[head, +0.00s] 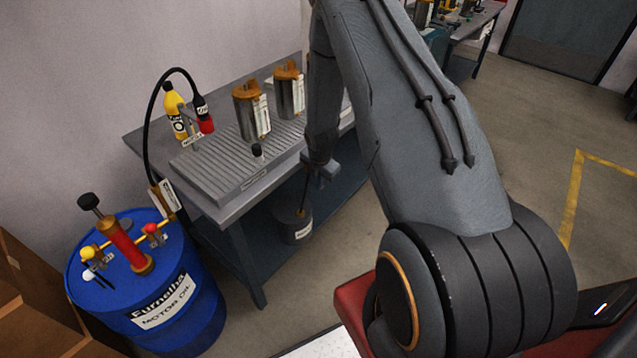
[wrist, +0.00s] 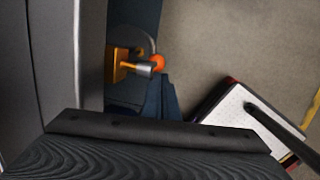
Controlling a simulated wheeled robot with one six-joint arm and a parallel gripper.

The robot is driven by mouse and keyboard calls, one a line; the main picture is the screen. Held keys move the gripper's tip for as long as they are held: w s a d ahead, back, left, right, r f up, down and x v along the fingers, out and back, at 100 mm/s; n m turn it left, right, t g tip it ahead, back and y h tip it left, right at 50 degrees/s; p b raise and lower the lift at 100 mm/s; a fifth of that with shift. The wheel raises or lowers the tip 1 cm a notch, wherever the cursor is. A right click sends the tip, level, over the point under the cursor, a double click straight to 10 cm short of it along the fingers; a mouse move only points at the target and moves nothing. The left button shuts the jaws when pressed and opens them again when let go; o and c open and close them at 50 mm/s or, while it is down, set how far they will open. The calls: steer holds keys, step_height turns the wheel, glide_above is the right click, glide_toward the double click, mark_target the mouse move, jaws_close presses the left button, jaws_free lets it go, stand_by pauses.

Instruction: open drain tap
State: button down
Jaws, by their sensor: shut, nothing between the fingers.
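The drain tap (wrist: 123,66) shows in the wrist view as a brass fitting with a silver barrel and an orange ball knob (wrist: 157,62), at the side of the grey bench edge. In the head view I cannot make the tap out; my arm and gripper cover that part of the bench front. My gripper (head: 324,171) is at the bench's front edge, above a dark can (head: 294,228) on the lower shelf. In the wrist view its dark front (wrist: 160,130) fills the bottom, apart from the knob. The gripper is shut with nothing in it.
On the bench, a ribbed drip tray (head: 205,157) holds two steel measures with brass tops (head: 251,112) (head: 288,92), and a yellow bottle (head: 174,108) stands behind. A blue oil drum (head: 190,262) with a red pump (head: 125,243) stands at left. The floor (head: 535,130) at right is clear.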

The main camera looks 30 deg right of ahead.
steer(key=p+v, duration=0.5)
steer(key=v, duration=0.2)
steer(key=shift+r+p, duration=0.2)
steer(key=shift+p, duration=0.15)
steer(key=shift+s, duration=0.1)
steer(key=s+a+r+m+b, duration=0.1)
steer(key=s+a+r+m, duration=0.15)
steer(key=r, duration=0.25)
steer(key=s+a+r+m+b, duration=0.1)
steer(key=s+a+r+m, duration=0.1)
steer(key=r+m, duration=0.3)
steer(key=s+a+r+m+b, duration=0.1)
steer(key=s+a+r+m, duration=0.15)
steer(key=r, duration=0.35)
steer(key=s+a+r+m+b, duration=0.1)
steer(key=s+a+r+m, duration=0.2)
steer(key=s+r+m, duration=0.2)
steer(key=s+a+r+m+b, duration=0.2)
steer(key=s+a+r+m, duration=0.2)
steer(key=s+m, duration=0.4)
steer(key=s, duration=0.4)
steer(key=shift+r+g+y, duration=0.35)
steer(key=shift+g+y, duration=0.05)
